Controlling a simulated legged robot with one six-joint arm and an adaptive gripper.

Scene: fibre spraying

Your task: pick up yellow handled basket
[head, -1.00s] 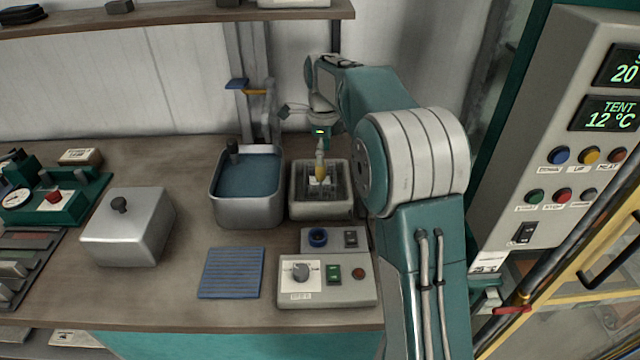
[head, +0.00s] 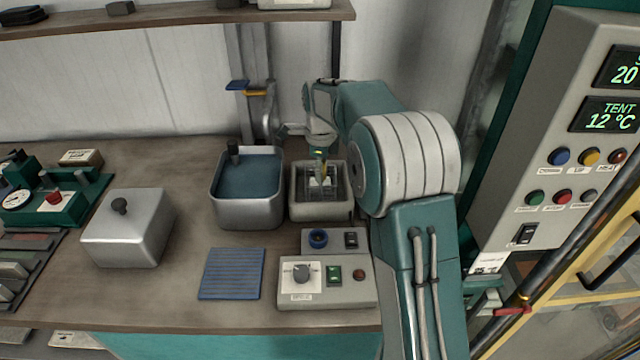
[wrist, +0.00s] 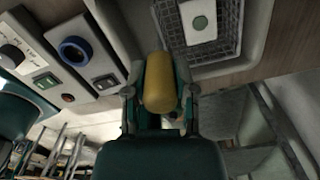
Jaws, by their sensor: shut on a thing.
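The yellow handle (wrist: 160,82) stands between the two fingers of my gripper (wrist: 160,92) in the wrist view, and the fingers are shut on it. The handle belongs to a wire-mesh basket (wrist: 217,45), which sits inside a light grey square tank (head: 319,212). In the head view, my gripper (head: 319,163) is low over the tank and hides most of the handle. I cannot tell whether the basket rests on the tank floor.
A metal basin of blue liquid (head: 247,212) stands close left of the tank. A control box with knob and buttons (head: 327,294) is in front, beside a blue ribbed mat (head: 231,273). A lidded metal box (head: 129,228) stands further left. A large control panel (head: 545,140) rises at right.

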